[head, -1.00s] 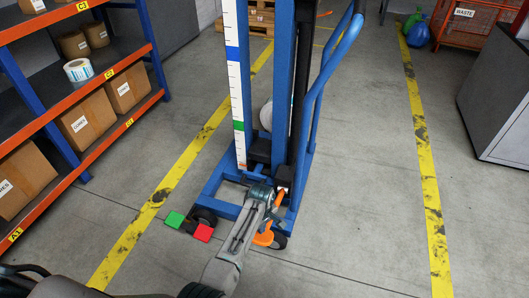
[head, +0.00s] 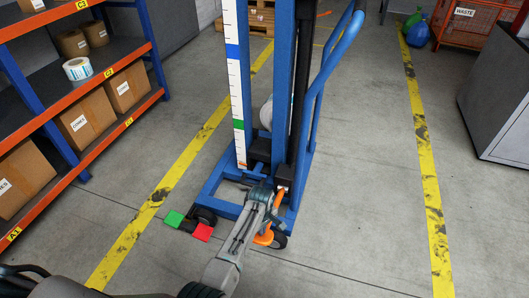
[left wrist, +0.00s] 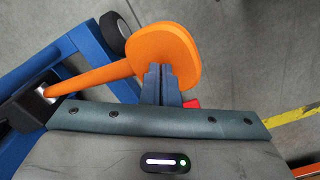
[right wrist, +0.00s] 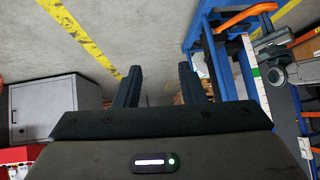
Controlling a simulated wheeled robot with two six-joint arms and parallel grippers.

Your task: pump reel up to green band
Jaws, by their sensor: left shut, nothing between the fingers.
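The blue reel lifter (head: 281,80) stands upright on the floor. Its white scale carries a green band (head: 238,125), a blue band higher up and an orange mark (head: 242,165) at the bottom. A white round thing, apparently the reel (head: 266,113), shows partly behind the mast near the green band's height. The orange pump pedal (head: 263,238) is low at the lifter's base. My left gripper (left wrist: 161,72) is shut and empty, its tips over or against the pedal's broad orange pad (left wrist: 168,45); contact is unclear. My right gripper (right wrist: 159,75) is open and empty.
A green pad (head: 174,219) and a red pad (head: 202,232) sit by the lifter's wheel. An orange and blue shelf (head: 150,98) with boxes stands left. A grey cabinet (head: 497,100) stands right. Floor is clear between the lifter and the right yellow line (head: 425,160).

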